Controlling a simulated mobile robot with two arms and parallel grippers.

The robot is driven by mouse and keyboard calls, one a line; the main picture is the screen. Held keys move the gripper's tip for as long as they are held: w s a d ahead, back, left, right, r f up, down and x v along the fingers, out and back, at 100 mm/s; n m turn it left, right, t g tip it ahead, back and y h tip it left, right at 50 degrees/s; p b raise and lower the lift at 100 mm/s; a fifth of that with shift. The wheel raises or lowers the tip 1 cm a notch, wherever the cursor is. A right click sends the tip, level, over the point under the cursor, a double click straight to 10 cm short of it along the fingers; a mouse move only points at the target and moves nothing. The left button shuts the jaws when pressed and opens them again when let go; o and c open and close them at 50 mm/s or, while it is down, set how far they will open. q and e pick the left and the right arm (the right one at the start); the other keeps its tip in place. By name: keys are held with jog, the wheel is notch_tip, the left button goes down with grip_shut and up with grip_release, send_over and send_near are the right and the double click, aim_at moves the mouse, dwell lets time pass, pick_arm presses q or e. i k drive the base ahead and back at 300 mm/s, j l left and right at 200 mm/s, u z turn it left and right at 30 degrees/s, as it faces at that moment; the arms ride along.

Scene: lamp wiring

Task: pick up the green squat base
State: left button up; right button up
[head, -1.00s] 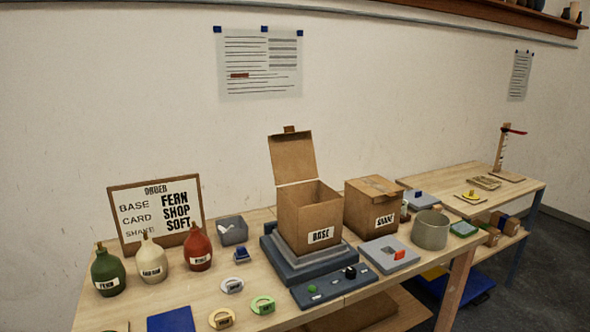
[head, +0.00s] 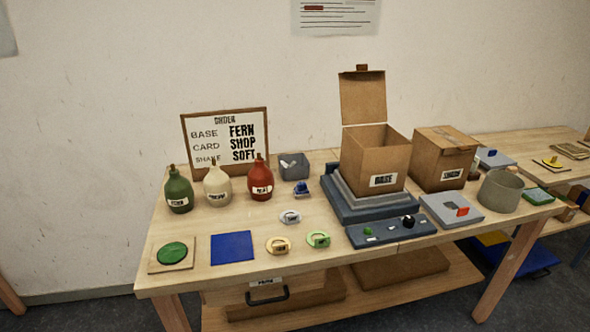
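The green squat base (head: 179,191) is a round, bottle-like body with a short narrow neck and a white label. It stands upright near the left end of the wooden table (head: 200,275), in front of the order board (head: 226,137). A cream base (head: 217,188) and a red base (head: 261,180) of like shape stand in a row to its right, each with a label. The green base is unobstructed from the front. Neither of my grippers is in view.
An open carton labelled BASE (head: 376,161) sits on a dark stepped block (head: 350,208). A closed carton (head: 444,158) stands to its right. In front of the bases lie a green disc on a board (head: 173,253), a blue mat (head: 232,247) and small tags.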

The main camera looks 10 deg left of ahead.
aim_at(179, 194)
jog(key=u, duration=1.3)
jog(key=i+j+z, duration=0.15)
jog(key=i+j, duration=0.15)
jog(key=i+j+z, duration=0.1)
jog(key=i+j, duration=0.2)
jog(key=j, duration=0.15)
